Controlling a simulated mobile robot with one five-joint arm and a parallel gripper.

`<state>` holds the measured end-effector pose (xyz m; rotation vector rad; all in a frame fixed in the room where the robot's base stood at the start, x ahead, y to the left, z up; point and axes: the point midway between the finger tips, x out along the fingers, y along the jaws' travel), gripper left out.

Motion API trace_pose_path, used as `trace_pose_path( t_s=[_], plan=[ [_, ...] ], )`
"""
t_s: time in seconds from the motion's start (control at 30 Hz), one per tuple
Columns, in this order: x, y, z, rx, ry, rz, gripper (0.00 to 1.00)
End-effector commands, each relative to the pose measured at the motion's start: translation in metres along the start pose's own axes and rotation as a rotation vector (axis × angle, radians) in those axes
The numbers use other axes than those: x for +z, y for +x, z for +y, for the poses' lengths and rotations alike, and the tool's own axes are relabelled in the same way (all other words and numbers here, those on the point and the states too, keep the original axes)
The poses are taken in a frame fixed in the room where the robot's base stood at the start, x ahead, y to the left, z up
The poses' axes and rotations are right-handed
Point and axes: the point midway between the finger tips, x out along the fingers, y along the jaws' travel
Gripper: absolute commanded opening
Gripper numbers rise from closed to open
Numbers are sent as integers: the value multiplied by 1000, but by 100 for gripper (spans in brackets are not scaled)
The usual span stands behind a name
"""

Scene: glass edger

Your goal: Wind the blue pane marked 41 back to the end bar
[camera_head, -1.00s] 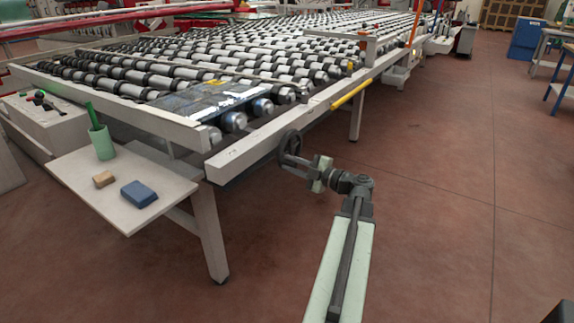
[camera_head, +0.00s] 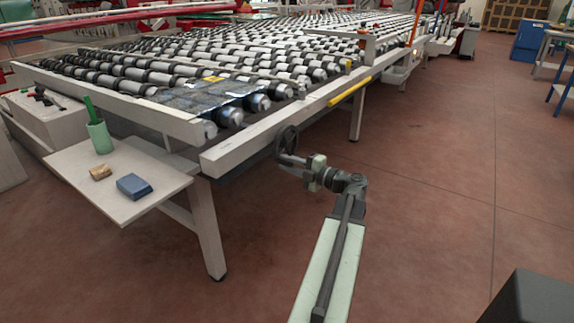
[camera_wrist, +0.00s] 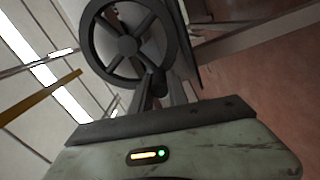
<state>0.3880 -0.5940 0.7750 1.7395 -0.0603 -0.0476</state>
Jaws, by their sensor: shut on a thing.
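The bluish, see-through pane (camera_head: 190,98) lies flat on the rollers at the near end of the bed, with a yellow label (camera_head: 213,79) at its far edge. I cannot read a number on it. A pale bar (camera_head: 120,103) crosses the near end, close to the pane; whether they touch is unclear. A dark spoked handwheel (camera_head: 287,140) is on the bed's near side and fills the top of the wrist view (camera_wrist: 128,45). My gripper (camera_head: 297,162) is at the wheel's lower rim, shut on its dark handle (camera_wrist: 157,82); the fingertips are mostly hidden.
A side shelf (camera_head: 150,205) at left holds a green cup (camera_head: 100,138), a tan block (camera_head: 100,173) and a blue block (camera_head: 134,187). A yellow bar (camera_head: 350,91) runs along the bed's side. A dark box (camera_head: 537,300) is at lower right.

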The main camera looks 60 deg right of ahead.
Motion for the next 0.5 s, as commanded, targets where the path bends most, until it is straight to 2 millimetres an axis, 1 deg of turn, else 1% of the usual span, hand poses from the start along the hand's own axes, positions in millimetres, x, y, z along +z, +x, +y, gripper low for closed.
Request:
trace_pose_path(
  t_s=[0.03,0.1,0.13,0.17,0.2,0.5],
  plan=[
    [-3,0,-2,-5,0,9,0],
    [-2,-1,-2,-5,0,7,0],
    [-1,-1,-2,-5,0,6,28],
    [-1,-2,-1,-4,0,5,37],
    [0,-2,-1,-4,0,3,41],
    [2,-5,0,-1,1,-3,41]
  ],
)
